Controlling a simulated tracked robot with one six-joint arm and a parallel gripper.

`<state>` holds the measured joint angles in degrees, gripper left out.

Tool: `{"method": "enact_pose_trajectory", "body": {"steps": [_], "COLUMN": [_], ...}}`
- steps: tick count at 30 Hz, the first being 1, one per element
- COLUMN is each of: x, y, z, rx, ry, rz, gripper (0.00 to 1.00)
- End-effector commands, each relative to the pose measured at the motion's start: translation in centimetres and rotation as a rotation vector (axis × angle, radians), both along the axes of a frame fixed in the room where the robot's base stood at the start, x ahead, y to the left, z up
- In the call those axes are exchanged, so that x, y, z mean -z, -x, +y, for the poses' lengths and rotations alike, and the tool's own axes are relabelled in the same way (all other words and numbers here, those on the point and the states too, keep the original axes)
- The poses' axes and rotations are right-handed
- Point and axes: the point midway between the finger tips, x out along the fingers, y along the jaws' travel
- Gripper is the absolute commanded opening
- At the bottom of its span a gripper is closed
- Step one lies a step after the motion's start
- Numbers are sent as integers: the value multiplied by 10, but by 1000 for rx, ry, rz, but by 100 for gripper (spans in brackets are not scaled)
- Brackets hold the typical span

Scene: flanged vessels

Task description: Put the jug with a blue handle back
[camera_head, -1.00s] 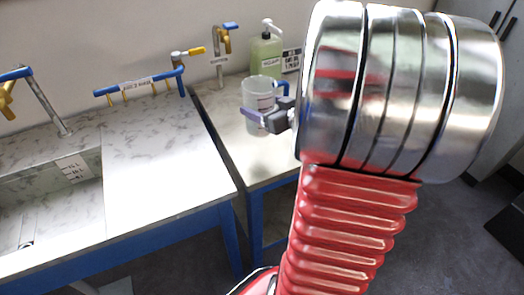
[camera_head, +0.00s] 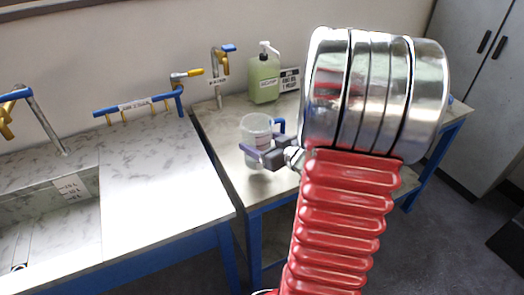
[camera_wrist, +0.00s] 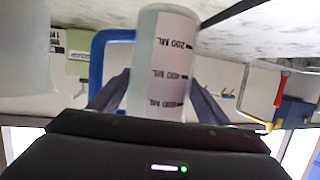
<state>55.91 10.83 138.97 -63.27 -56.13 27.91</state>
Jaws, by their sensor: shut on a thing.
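The clear measuring jug (camera_head: 256,130) with a blue handle (camera_head: 279,127) appears in front of the bench on the right in the head view. My gripper (camera_head: 263,158) is shut on its lower body. In the wrist view the jug (camera_wrist: 168,62) stands between my two dark fingers (camera_wrist: 160,100), with its printed volume marks facing the camera. The blue handle (camera_wrist: 97,68) is on its left there. I cannot tell whether the jug's base touches the bench top.
A green pump bottle (camera_head: 264,78) and a small sign (camera_head: 289,80) stand at the back of the right bench (camera_head: 222,122). A tap (camera_head: 219,70) is at the wall. Grey cabinets (camera_head: 480,85) stand right.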

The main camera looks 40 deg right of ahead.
Motion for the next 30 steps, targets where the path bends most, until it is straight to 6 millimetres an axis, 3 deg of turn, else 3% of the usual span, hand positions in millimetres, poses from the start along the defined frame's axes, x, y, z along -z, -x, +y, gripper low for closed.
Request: {"method": "enact_pose_trajectory", "body": {"steps": [14, 28, 29, 30], "x": [39, 44, 44, 44], "y": [0, 0, 1, 0], "z": [0, -1, -1, -1], "rx": [2, 2, 2, 2], "ry": [-2, 0, 0, 0], "rz": [1, -1, 0, 0], "gripper": [40, 40, 73, 76]}}
